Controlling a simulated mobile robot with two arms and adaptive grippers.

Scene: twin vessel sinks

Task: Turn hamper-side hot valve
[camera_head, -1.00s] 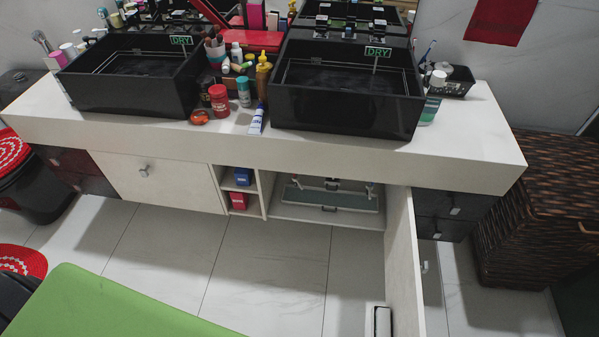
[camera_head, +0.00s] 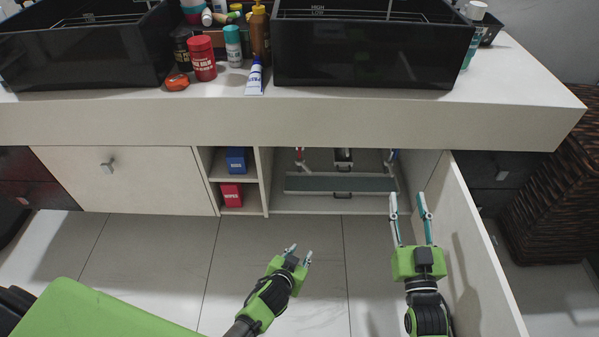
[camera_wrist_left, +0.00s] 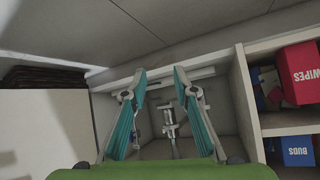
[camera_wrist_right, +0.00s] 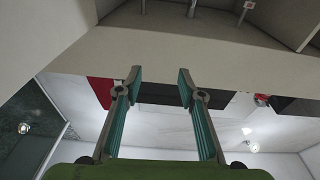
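The open cabinet under the right sink (camera_head: 365,50) holds a valve with a red part (camera_head: 300,157) at the left and one with a blue part (camera_head: 391,157) at the right. My left gripper (camera_head: 298,253) is open and empty, low in front of the cabinet opening and apart from the red valve. The left wrist view shows a metal pipe fitting (camera_wrist_left: 170,118) beyond its spread fingers (camera_wrist_left: 160,75); its colour is unclear. My right gripper (camera_head: 408,205) is open and empty in front of the opening's right side, below the blue valve. Its fingers also show spread in the right wrist view (camera_wrist_right: 160,80).
The open cabinet door (camera_head: 480,250) stands close to the right of my right arm. Shelves with a blue box (camera_head: 236,160) and a red box (camera_head: 231,194) border the opening on the left. The counter edge (camera_head: 290,125) overhangs above. A wicker hamper (camera_head: 550,205) stands at the far right.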

